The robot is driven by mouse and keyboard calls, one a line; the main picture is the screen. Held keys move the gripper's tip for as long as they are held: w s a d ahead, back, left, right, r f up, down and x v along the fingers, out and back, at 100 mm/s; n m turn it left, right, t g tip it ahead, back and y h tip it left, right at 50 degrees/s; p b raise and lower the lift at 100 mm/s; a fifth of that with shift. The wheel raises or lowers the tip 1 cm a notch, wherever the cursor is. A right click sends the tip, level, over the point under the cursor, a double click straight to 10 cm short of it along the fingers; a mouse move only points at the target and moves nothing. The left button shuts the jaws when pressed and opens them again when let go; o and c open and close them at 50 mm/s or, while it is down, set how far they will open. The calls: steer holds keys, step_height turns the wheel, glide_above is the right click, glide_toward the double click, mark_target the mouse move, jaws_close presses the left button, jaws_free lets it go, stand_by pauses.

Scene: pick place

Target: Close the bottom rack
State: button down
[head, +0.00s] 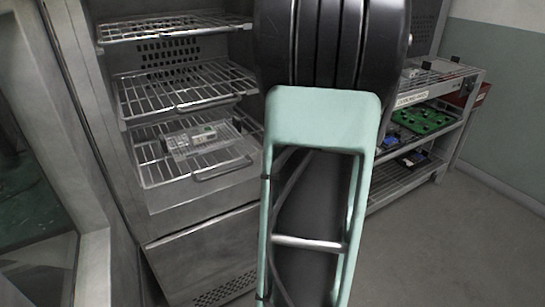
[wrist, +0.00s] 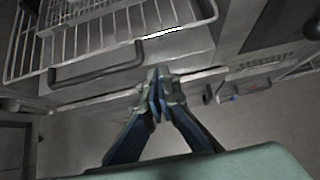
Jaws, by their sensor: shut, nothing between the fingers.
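The bottom rack (head: 155,172) is a wire shelf, the lowest in an open metal cabinet in the head view. It sticks out past the front, with a bar handle (head: 222,172) on its front edge. A grey boxy item with a label (head: 200,138) lies on it. In the wrist view a wire rack (wrist: 180,28) with a dark bar handle (wrist: 97,78) fills the upper left; it looks like the bottom rack. My gripper (wrist: 158,72) is shut and empty, to the right of that handle and apart from it. In the head view my arm hides the gripper.
A middle rack (head: 185,95) and a top rack (head: 170,30) are above the bottom one. A drawer-like panel (head: 205,250) is below. A metal shelf unit (head: 450,135) with green and blue items stands at right. Floor in front of it is clear.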

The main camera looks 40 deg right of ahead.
mark_target(248, 146)
steer(key=w+d+f, duration=0.1)
steer(key=w+f, duration=0.2)
steer(key=w, duration=0.4)
steer(key=shift+w+d+f, duration=0.2)
steer(key=shift+d+f, duration=0.05)
steer(key=shift+d, duration=0.15)
steer(key=w+p, duration=0.1)
steer(key=w, duration=0.1)
steer(key=w+d+p, duration=0.1)
steer(key=w+p, duration=0.1)
steer(key=w, duration=0.1)
steer(key=shift+w+d+r, duration=0.1)
steer(key=shift+w+d, duration=0.05)
steer(key=shift+w, duration=0.2)
steer(key=shift+w+d, duration=0.1)
steer(key=shift+w, duration=0.25)
steer(key=shift+s, duration=0.1)
